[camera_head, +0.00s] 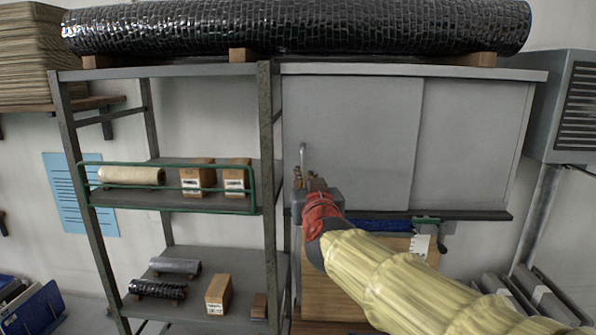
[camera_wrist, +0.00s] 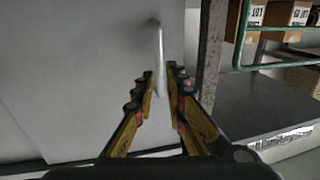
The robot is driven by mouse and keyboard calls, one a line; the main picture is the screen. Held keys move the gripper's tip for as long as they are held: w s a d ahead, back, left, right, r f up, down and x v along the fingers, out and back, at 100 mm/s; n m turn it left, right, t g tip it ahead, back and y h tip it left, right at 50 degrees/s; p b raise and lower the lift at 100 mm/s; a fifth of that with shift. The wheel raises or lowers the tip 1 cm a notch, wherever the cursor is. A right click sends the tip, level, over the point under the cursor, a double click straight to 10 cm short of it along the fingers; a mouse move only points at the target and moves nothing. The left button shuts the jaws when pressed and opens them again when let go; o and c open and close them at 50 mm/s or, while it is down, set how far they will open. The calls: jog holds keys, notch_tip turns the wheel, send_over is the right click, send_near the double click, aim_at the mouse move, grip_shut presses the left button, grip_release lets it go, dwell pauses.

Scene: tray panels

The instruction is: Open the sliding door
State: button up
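A grey cabinet has two flat sliding panels in the head view. The left sliding door (camera_head: 360,125) spans the left half, and the right panel (camera_head: 472,140) lies beside it. A light upright bar handle (camera_head: 303,156) sits near the left door's left edge. It also shows in the wrist view (camera_wrist: 158,50), standing out from the grey door face (camera_wrist: 70,70). My gripper (camera_head: 307,180) is at the handle's lower part. In the wrist view my gripper (camera_wrist: 158,82) is open, with one finger on each side of the handle. A gap shows between handle and fingers; contact cannot be told.
A metal post (camera_head: 266,150) stands just left of the door, with open shelves (camera_head: 195,207) holding boxes and rolls beyond it. A green rail (camera_head: 165,207) guards the upper shelf. A ledge (camera_head: 450,214) runs below the panels. A dark roll (camera_head: 300,28) lies on top.

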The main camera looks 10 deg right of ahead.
aim_at(303, 170)
jog(key=w, duration=0.6)
jog(key=shift+w+d+f, duration=0.1)
jog(key=shift+d, duration=0.3)
grip_shut()
jog(key=shift+d, duration=0.15)
dwell(0.4)
